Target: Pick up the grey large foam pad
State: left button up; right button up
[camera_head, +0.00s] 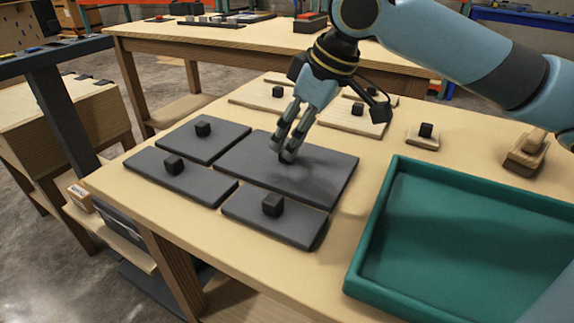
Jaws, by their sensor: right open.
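The grey large foam pad (320,178) lies flat on the wooden table in the camera_head view. It is the biggest of the grey pads. My right gripper (287,155) reaches down from above, with its fingertips at the middle of this pad. Its fingers are open and cover the spot where a small black knob sits on the other pads; a bit of dark shows between the fingertips. I cannot tell if the fingertips touch the pad. My left gripper is not in view.
Smaller grey pads with black knobs lie close by: back left (222,148), left (150,165) and front (255,222). Pale pads (340,118) lie behind. A teal tray (374,232) stands at right, its visible floor empty.

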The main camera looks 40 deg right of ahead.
jog(key=x, duration=0.3)
jog(key=shift+b, duration=0.4)
grip_shut()
jog(key=shift+r, duration=0.15)
